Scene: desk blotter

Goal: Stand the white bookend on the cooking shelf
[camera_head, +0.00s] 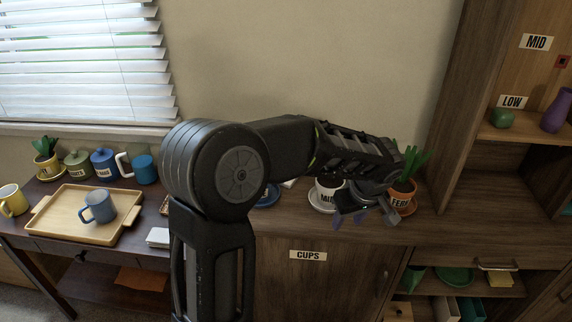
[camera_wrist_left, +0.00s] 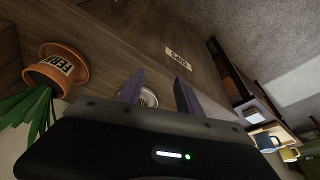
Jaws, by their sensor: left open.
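I cannot pick out the white bookend with certainty in either view. No shelf labelled for cooking can be read; the shelf unit at the right carries MID (camera_head: 536,42) and LOW (camera_head: 512,102) labels. My left gripper (camera_head: 364,217) is open over the front of the wooden cabinet top, beside the white pot (camera_head: 326,194) and the orange FERN pot (camera_head: 402,196). In the left wrist view its two purple fingers (camera_wrist_left: 160,90) stand apart, with a small part of a pale round thing showing between them. My right gripper is not in view.
A desk at the left holds a wooden tray (camera_head: 72,228) with a blue mug (camera_head: 98,207), and several mugs and jars. The lower right compartment holds a green bowl (camera_head: 455,276) and a whitish upright piece (camera_head: 442,309). A purple vase (camera_head: 556,110) stands on the LOW shelf.

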